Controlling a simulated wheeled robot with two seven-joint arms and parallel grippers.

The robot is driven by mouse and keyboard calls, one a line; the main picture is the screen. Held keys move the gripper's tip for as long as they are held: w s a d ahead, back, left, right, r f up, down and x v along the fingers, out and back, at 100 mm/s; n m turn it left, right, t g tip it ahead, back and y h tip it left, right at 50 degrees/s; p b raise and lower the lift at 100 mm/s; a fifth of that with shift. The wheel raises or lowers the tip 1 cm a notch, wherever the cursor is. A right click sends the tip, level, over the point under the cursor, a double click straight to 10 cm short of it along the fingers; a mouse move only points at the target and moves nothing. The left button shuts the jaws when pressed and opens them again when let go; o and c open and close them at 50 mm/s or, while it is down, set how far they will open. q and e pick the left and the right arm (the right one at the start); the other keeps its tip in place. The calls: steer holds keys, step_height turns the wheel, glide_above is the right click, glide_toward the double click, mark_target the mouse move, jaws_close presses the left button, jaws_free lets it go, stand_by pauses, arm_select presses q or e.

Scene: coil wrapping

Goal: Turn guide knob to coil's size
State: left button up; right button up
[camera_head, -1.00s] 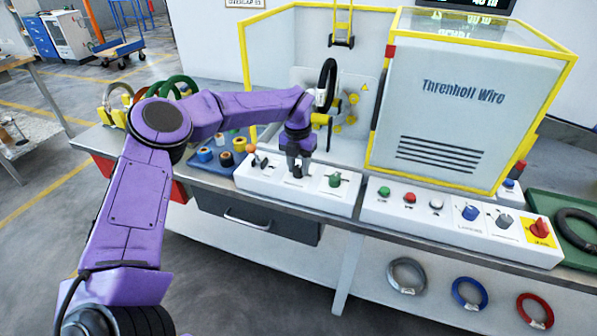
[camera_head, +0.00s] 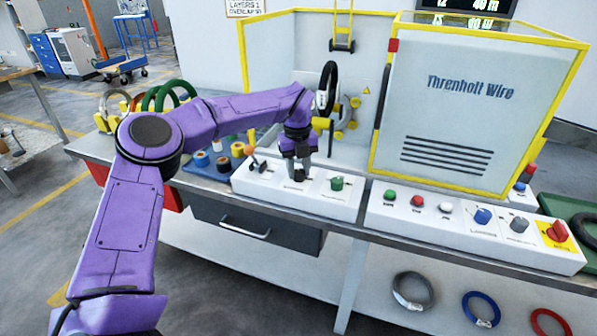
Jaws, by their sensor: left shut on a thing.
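My left gripper (camera_head: 299,172) points down over the white control panel (camera_head: 263,183) left of the machine. It is shut on a dark knob (camera_head: 299,175) at the panel's middle; the jaws partly hide it. A black coil (camera_head: 328,84) hangs upright in the machine behind my gripper. The knob's label is too small to read. My right gripper is not in view.
The machine's grey housing (camera_head: 446,130) with yellow edges stands right of the gripper. A second panel (camera_head: 400,215) with buttons and knobs lies in front of it. A blue tray (camera_head: 200,179) with several spools is at left. Coils hang below the bench.

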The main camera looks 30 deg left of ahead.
mark_target(298, 172)
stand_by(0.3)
arm_select(q)
steer(key=o, duration=1)
steer(key=shift+o, duration=0.2)
step_height(298, 172, up, 11)
steer(key=shift+f, duration=0.2)
steer(key=shift+s+f, duration=0.1)
steer(key=shift+s, duration=0.05)
